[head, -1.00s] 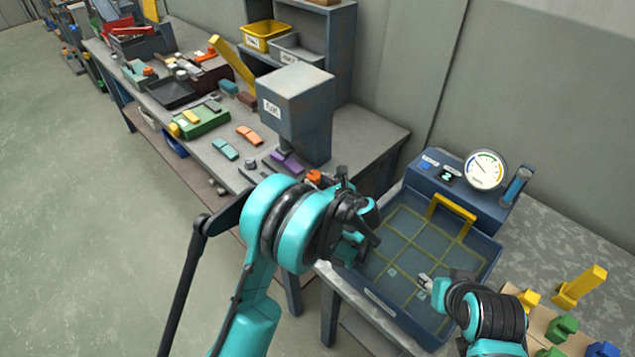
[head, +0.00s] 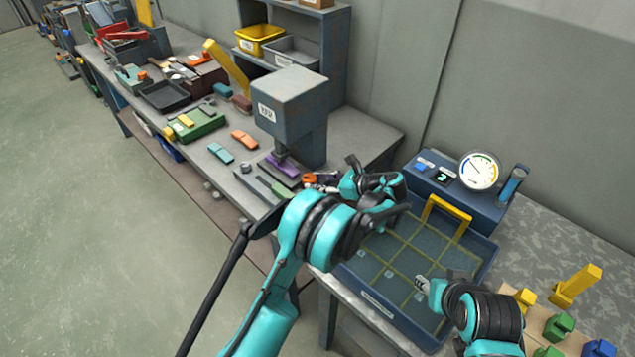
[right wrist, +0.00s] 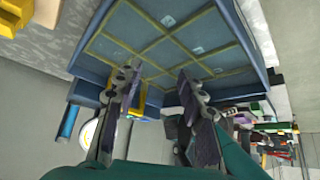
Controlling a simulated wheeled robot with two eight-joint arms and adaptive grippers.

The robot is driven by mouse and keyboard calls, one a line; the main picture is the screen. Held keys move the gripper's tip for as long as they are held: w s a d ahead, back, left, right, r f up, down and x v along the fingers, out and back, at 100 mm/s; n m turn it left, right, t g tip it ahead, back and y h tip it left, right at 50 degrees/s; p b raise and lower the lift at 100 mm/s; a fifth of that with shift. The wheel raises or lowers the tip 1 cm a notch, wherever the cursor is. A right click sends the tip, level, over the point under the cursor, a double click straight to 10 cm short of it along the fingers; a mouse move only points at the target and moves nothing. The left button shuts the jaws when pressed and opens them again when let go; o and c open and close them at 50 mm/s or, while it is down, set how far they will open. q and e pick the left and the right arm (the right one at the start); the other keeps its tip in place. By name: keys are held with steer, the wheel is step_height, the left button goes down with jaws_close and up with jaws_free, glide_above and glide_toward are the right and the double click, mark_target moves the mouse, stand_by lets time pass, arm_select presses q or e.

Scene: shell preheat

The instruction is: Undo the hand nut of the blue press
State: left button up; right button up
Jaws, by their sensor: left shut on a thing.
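The blue press (head: 292,108) stands on the left bench, a grey-blue block head with a white label on a column. A purple piece (head: 283,166) lies at its foot. The orange hand nut (head: 309,179) shows low at the front right of the press, partly covered by dark fingers. My left gripper (head: 318,185) reaches it from the right and is shut on it; the exact grip is hard to see. My right gripper (head: 421,284) hangs over the gridded blue tray. In the right wrist view its fingers (right wrist: 156,82) are apart with nothing between them.
The gridded blue tray (head: 375,300) with a yellow handle (head: 447,215) and a gauge (head: 479,171) stands right of the press. Colored blocks (head: 558,327) sit at the lower right. A green box (head: 197,124) and loose parts crowd the bench left of the press.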

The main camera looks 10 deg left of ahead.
stand_by(0.3)
arm_select(q)
steer(key=o, duration=1.2)
steer(key=shift+c, duration=0.2)
steer(key=v, duration=1.2)
